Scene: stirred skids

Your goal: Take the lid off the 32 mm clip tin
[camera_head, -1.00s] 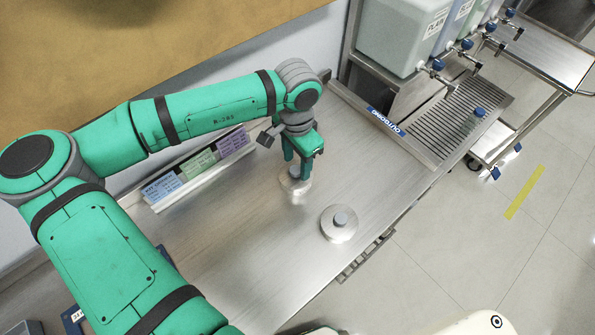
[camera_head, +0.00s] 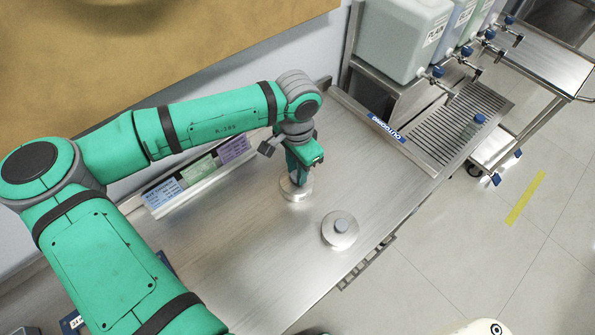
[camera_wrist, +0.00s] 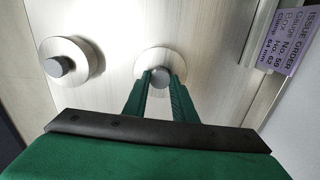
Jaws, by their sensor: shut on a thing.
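My gripper (camera_head: 299,180) points down at a round, silvery tin (camera_head: 297,193) on the steel bench. In the wrist view my gripper (camera_wrist: 160,76) is shut on the grey knob (camera_wrist: 161,79) at the centre of this tin's lid (camera_wrist: 152,57). A second round tin (camera_head: 340,229) with a similar knob stands to the right and nearer in the head view. It also shows at the left of the wrist view (camera_wrist: 80,54). No size marks can be read on either tin. I cannot tell whether the gripped lid is apart from its tin.
A rack of coloured cards (camera_head: 203,169) stands along the back wall. A drain tray (camera_head: 450,125) and dispenser tanks (camera_head: 405,38) with taps are at the right. The bench (camera_head: 245,255) is clear around the tins.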

